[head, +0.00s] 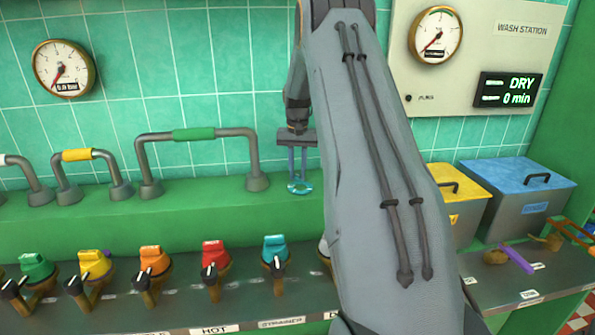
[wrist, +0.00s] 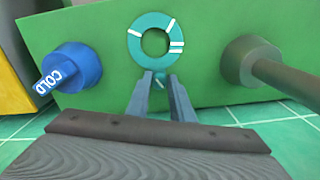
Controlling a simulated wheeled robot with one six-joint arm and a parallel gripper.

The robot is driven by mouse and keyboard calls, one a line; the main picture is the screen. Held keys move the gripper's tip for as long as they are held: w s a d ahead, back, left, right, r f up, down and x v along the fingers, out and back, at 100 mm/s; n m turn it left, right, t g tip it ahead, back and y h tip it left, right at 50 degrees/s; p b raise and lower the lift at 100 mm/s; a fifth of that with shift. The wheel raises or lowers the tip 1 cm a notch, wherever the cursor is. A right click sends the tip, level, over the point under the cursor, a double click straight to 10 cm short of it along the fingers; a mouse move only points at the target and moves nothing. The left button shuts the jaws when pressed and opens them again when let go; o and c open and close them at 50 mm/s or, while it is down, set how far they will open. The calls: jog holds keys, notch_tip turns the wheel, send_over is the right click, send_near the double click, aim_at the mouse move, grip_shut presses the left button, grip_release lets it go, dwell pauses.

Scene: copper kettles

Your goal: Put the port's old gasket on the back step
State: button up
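A teal ring-shaped gasket (head: 300,187) with white marks is at the top of the green back step (head: 215,205), near the tiled wall. In the wrist view the gasket (wrist: 136,45) appears flat over the green top, with a small tab at its near side. My gripper (head: 299,178) points down at the gasket. In the wrist view its fingertips (wrist: 160,79) close on the tab. I cannot tell whether the gasket rests on the step or hangs just above it. Which fitting is the port I cannot tell; my arm hides part of the counter.
A pipe handle with a green grip (head: 193,134) stands on the step left of my gripper. A blue COLD knob (wrist: 73,67) is on the gasket's other side. Several coloured valves, including a teal one (head: 275,250), line the lower counter. Yellow (head: 457,190) and blue (head: 525,180) lidded bins stand right.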

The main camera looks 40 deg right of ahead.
jog(key=o, duration=0.5)
jog(key=shift+c, duration=0.2)
notch_tip(320, 180, up, 8)
jog(key=shift+f+b, duration=0.1)
jog(key=shift+b, duration=1.15)
jog(key=shift+s, duration=0.1)
